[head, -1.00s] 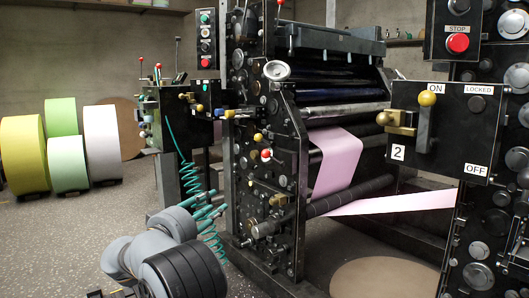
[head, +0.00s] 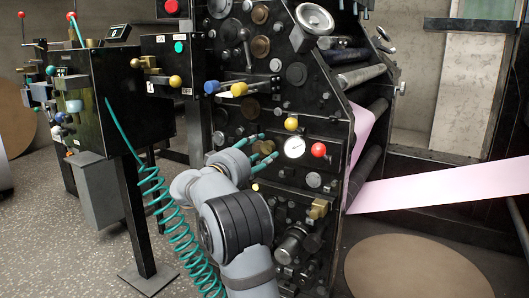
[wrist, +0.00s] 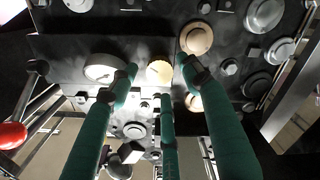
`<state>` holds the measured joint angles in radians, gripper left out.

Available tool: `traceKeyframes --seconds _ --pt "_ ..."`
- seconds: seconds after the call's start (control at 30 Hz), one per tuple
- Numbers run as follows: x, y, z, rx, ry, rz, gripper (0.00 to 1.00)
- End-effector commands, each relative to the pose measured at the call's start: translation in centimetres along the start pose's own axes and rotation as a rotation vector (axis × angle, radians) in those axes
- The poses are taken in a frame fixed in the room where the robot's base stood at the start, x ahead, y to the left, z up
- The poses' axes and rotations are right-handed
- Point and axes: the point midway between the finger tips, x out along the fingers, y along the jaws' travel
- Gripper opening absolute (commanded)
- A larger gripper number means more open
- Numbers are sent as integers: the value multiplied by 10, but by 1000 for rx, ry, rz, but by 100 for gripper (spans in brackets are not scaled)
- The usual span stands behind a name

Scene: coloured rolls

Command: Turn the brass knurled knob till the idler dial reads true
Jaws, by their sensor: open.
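The brass knurled knob (wrist: 159,72) shows as a pale gold disc on the black machine panel in the wrist view. In the head view the knob (head: 264,147) is partly hidden behind my teal fingers. My gripper (head: 268,146) is open in front of it. In the wrist view my gripper's fingertips (wrist: 158,77) spread around the knob's outline; I cannot tell whether they touch it. The white round dial (head: 294,147) sits just right of the knob in the head view; it also shows left of the knob in the wrist view (wrist: 104,68). Its reading is too small to make out.
A red ball knob (head: 318,150) and a yellow ball knob (head: 291,124) stick out close to the dial. A black control stand (head: 110,105) with a coiled teal hose (head: 172,225) stands left of my arm. A pink web (head: 430,188) runs off to the right.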

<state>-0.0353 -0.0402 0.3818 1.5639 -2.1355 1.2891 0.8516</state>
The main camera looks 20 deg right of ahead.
Motion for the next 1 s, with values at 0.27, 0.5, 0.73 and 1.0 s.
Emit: traceKeyframes --seconds 0.27,0.5,0.73,1.0 --pt "21 0 0 0 -1 0 48" --pt "22 0 0 0 0 0 48" --pt "21 0 0 0 0 -1 35" --pt "21 0 -1 -1 2 -1 19"
